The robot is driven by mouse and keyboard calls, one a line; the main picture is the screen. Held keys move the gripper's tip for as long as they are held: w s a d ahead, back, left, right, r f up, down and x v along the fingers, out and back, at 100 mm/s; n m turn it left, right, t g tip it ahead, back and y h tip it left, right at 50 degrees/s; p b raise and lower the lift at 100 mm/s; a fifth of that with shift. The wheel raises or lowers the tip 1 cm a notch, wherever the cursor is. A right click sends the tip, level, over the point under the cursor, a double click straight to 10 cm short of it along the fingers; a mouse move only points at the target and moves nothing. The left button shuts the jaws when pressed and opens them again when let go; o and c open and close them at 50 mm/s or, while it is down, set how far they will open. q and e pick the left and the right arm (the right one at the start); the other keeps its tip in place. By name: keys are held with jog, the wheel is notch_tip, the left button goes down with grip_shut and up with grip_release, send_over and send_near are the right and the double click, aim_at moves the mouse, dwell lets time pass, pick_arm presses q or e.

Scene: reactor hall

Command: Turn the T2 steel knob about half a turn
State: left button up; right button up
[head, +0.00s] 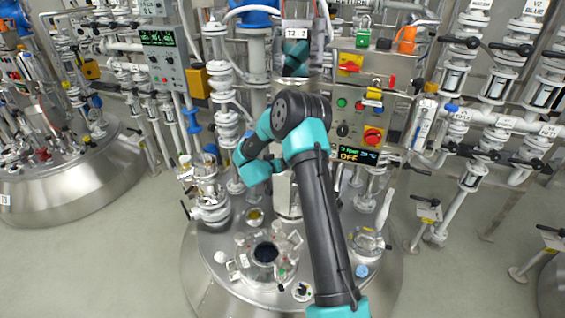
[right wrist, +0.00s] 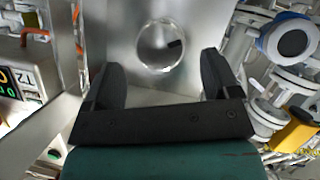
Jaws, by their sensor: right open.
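In the right wrist view a round, shiny steel knob (right wrist: 160,48) with a dark mark sits on a flat grey metal plate (right wrist: 120,30). It lies just beyond my right gripper (right wrist: 161,72), roughly centred between the fingers. The two black fingers are spread apart with nothing between them. I cannot tell the exact gap to the knob. In the head view my right arm reaches up from the bottom and bends over the middle vessel; its fingers and the knob cannot be made out there. My left gripper is not in view.
A steel vessel lid (head: 215,262) with fittings lies below. White pipes crowd both sides.

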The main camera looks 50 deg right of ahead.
jog(key=v, duration=1.2)
jog(key=shift+a, duration=0.2)
jog(key=shift+w, duration=0.1)
